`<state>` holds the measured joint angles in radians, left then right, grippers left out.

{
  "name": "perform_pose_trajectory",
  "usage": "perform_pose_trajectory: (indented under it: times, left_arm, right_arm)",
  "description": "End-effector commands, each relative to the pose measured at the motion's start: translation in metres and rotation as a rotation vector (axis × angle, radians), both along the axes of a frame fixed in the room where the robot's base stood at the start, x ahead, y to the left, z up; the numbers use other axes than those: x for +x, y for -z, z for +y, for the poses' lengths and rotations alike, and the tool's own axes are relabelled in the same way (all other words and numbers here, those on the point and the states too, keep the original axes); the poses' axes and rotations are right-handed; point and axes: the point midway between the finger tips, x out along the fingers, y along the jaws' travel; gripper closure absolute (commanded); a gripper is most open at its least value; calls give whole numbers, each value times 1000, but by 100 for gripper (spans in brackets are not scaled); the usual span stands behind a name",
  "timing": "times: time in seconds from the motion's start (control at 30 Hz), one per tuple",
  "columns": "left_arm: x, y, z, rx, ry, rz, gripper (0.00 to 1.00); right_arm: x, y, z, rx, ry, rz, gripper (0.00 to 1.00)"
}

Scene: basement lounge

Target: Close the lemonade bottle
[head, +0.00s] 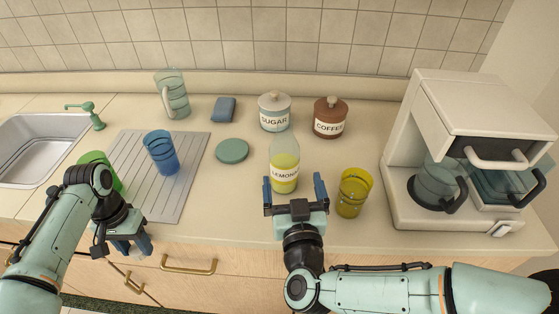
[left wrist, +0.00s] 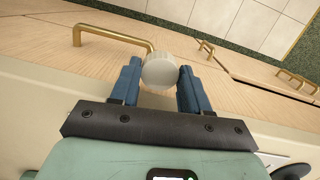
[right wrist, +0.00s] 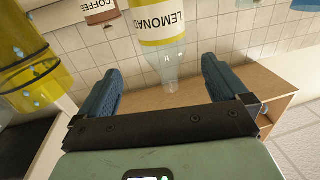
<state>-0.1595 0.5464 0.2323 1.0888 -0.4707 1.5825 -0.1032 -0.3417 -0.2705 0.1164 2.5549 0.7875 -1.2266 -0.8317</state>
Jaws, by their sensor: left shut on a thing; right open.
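The lemonade bottle (head: 284,165) stands upright on the counter, clear with yellow liquid and a LEMONADE label. It also shows upside down in the right wrist view (right wrist: 163,25), its uncapped neck toward my gripper. My right gripper (head: 292,182) is open at the bottle's near side, one finger to each side of it in the picture. I cannot tell how far the bottle lies between the fingers. My left gripper (head: 122,248) points down near the counter's front edge. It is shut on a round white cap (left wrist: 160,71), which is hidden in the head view.
A yellow cup (head: 353,193) stands close right of my right gripper. The coffee maker (head: 450,215) is farther right. Sugar (head: 275,112) and coffee (head: 329,118) jars stand behind the bottle. A green coaster (head: 232,150) lies left; blue (head: 160,153) and green (head: 113,180) cups are near my left arm.

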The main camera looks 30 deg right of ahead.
Motion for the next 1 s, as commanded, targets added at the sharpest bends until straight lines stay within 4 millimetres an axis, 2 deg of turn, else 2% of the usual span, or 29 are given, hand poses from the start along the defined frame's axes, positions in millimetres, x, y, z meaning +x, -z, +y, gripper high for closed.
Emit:
perform_pose_trajectory:
  times: [0.2, 0.5, 0.7, 1.0]
  left_arm:
    - [2, -39, 0, 0, 0, -12, 82]
    - [7, -85, 0, 0, -1, -27, 82]
    - [6, -80, 0, 0, -1, -25, 82]
    - [6, -80, 0, 0, -1, -25, 82]
  right_arm:
    - [17, -5, -7, -3, 1, 6, 0]
    - [42, -5, -17, -1, 1, 4, 0]
    - [60, -1, -24, 0, 1, 0, 0]
    - [62, -1, -24, 0, 0, 1, 0]
